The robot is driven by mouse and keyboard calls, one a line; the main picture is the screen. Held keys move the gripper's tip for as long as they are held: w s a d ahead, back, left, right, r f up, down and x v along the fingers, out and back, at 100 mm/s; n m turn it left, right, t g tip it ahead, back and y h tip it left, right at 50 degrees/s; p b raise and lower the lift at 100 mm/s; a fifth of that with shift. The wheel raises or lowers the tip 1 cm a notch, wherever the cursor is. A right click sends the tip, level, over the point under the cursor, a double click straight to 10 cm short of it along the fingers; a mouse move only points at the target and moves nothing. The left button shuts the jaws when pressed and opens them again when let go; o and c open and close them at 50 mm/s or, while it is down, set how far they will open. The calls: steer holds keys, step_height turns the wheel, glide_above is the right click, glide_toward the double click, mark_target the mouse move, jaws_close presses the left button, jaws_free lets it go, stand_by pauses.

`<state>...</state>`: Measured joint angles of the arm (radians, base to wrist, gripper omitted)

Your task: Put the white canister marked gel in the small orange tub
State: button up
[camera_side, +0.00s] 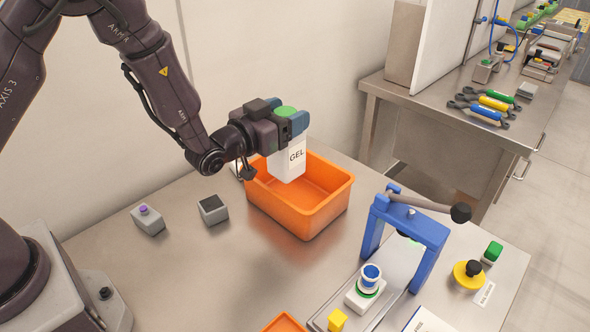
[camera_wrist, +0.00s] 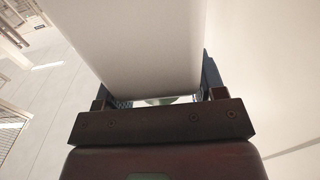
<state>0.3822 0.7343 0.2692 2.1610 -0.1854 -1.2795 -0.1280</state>
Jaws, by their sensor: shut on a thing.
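The white canister marked GEL (camera_side: 289,160), with a green top, hangs upright in my gripper (camera_side: 290,122). My gripper is shut on its upper part, near the green top. The canister is over the orange tub (camera_side: 322,220), toward its back left; its lower end shows against the tub's inside, and I cannot tell whether it is below the rim. In the wrist view the white canister (camera_wrist: 145,45) fills the middle between the blue fingers of my gripper (camera_wrist: 160,92). The visible part of the tub's floor is bare.
A blue press frame (camera_side: 410,230) with a dark-knobbed lever stands right of the tub. Two small grey boxes (camera_side: 148,219) (camera_side: 212,209) sit to its left. Another orange container (camera_side: 284,323) is partly in view at the bottom edge. Bare table lies in front of the tub.

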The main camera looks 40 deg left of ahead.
mark_target(275, 166)
step_height(275, 166, down, 10)
steer(key=shift+r, duration=0.1)
stand_by(0.4)
steer(key=o, duration=1.4)
steer(key=shift+f, duration=0.2)
